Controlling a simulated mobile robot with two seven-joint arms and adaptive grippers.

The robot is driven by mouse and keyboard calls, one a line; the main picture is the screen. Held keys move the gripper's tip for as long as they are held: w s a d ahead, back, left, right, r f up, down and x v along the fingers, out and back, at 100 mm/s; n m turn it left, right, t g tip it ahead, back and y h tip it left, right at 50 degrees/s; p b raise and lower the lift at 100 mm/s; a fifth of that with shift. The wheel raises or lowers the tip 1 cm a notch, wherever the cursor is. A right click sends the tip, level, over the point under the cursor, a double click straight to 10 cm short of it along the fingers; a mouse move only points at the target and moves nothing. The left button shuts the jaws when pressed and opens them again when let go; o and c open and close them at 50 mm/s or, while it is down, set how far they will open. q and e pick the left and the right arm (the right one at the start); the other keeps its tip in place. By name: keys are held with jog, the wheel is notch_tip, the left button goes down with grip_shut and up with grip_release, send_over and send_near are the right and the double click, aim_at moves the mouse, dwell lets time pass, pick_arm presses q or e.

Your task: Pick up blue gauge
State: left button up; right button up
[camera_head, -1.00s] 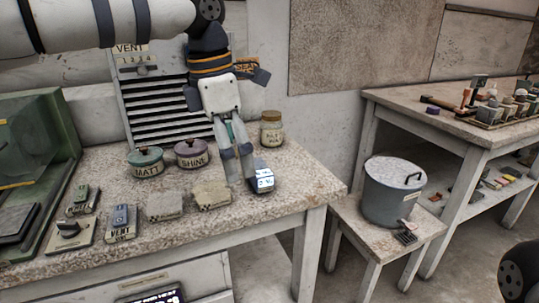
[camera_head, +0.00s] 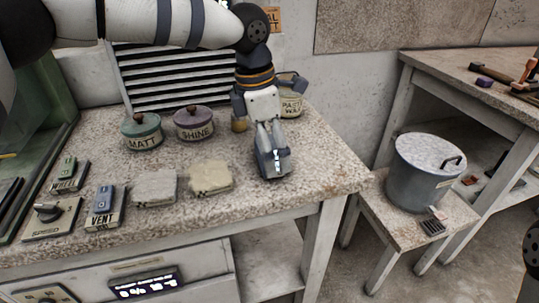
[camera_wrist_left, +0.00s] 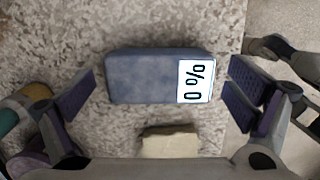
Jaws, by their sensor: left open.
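The blue gauge (camera_head: 273,167) lies on the speckled bench top near its right end, partly hidden by my left gripper in the head view. In the left wrist view the gauge (camera_wrist_left: 140,76) is a blue-grey block with a white display at its right end, reading "% 0" turned on its side. My left gripper (camera_head: 271,150) points down over it. In the left wrist view my left gripper (camera_wrist_left: 163,92) is open, one finger off each end of the gauge, with gaps visible at both ends. My right gripper is not in view.
Two pale blocks (camera_head: 155,187) (camera_head: 211,177) lie left of the gauge. Green MATT (camera_head: 142,131) and purple SHINE (camera_head: 194,123) pots and a labelled jar (camera_head: 291,105) stand behind. VENT (camera_head: 104,207) and SPEED (camera_head: 50,218) controls are at left. A bucket (camera_head: 428,172) stands on a low table.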

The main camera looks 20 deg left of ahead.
pick_arm(q)
jog(key=shift+f, duration=0.25)
jog(key=shift+w, duration=0.1)
jog(key=c, duration=1.4)
jog(key=shift+r, duration=0.1)
notch_tip(320, 180, up, 3)
jog(key=shift+r, duration=0.1)
jog(key=s+a+r+p, duration=0.1)
jog(key=s+r, duration=0.2)
jog(key=s, duration=0.1)
jog(key=s+a+r+p, duration=0.1)
jog(key=s+a+r, duration=0.1)
jog(key=s, duration=0.3)
jog(key=s+a+r+p, duration=0.1)
jog(key=s+r, duration=0.3)
jog(key=shift+s+a+r, duration=0.15)
jog(key=shift+a+r, duration=0.15)
jog(key=shift+r, duration=0.05)
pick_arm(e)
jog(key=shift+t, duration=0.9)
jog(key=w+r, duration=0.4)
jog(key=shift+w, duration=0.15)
